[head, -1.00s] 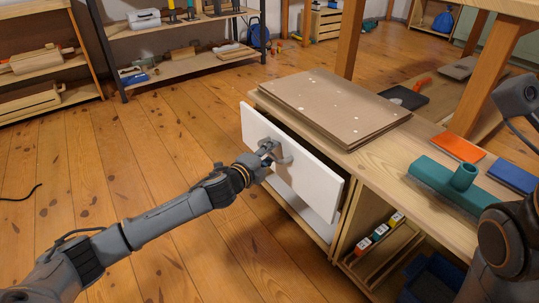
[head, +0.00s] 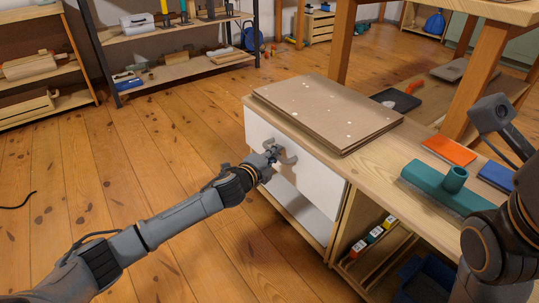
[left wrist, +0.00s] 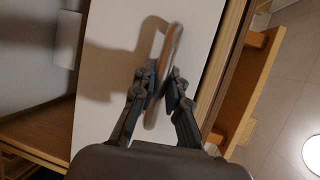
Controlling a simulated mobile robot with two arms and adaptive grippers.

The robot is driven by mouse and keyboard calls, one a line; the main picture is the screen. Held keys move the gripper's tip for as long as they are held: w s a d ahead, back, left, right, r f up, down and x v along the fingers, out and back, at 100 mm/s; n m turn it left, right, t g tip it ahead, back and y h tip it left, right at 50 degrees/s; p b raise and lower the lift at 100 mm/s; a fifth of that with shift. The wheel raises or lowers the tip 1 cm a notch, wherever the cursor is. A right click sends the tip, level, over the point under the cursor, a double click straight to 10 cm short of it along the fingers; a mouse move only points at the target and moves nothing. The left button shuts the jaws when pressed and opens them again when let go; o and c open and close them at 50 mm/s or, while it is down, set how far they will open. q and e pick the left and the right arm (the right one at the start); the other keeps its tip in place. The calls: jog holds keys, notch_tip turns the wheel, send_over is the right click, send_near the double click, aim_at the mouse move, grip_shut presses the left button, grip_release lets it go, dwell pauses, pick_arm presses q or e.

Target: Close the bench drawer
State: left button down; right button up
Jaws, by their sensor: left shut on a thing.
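The bench drawer has a white front (head: 312,180) that sits about flush with the wooden bench's (head: 385,174) front; I see no clear gap at its top edge. Its curved handle (head: 290,159) stands out from the front. My left gripper (head: 271,153) is shut on the handle, coming from the left. In the left wrist view the left gripper's fingers (left wrist: 160,92) are on both sides of the handle (left wrist: 170,55), in front of the white drawer front (left wrist: 115,60). My right gripper is out of view; only part of my right arm shows at the right edge.
Brown cardboard sheets (head: 328,108) lie on the bench top. A teal broom head (head: 440,185), an orange pad (head: 449,150) and a blue pad (head: 497,177) lie to their right. Several small bottles (head: 374,235) stand in an open compartment below.

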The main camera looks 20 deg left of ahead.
pick_arm(q)
jog(key=c, duration=1.3)
grip_release()
jog(key=shift+c, duration=0.2)
jog(key=shift+s, duration=0.1)
jog(key=v, duration=1.2)
jog(key=shift+f, duration=0.1)
